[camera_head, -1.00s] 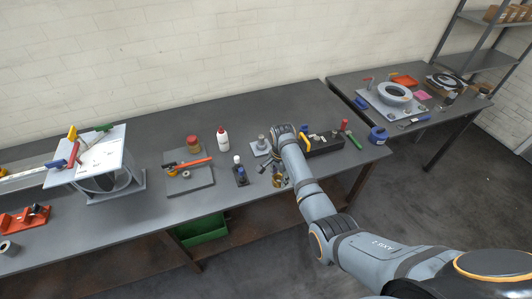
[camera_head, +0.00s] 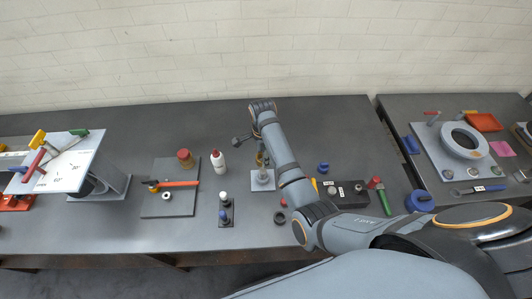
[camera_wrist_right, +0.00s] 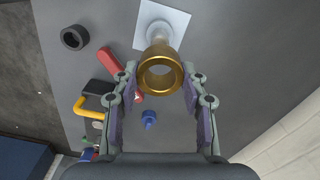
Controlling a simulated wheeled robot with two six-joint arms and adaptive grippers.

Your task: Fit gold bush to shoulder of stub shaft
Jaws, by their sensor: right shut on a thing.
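The gold bush (camera_wrist_right: 160,84) is a short hollow brass-coloured ring. It sits between the fingertips of my right gripper (camera_wrist_right: 160,74), which is shut on it. The stub shaft (camera_wrist_right: 158,31) stands grey and upright on a pale square plate (camera_wrist_right: 177,19). In the wrist view the bush overlaps the near end of the shaft, and its bore looks open with no shaft through it. In the head view the bush (camera_head: 260,158) shows just above the shaft (camera_head: 262,176), partly hidden by my right arm. My left gripper is not in view.
A dark ring (camera_head: 280,217) lies near the front of the bench. A white bottle (camera_head: 218,162) stands to the left. The bench behind is clear.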

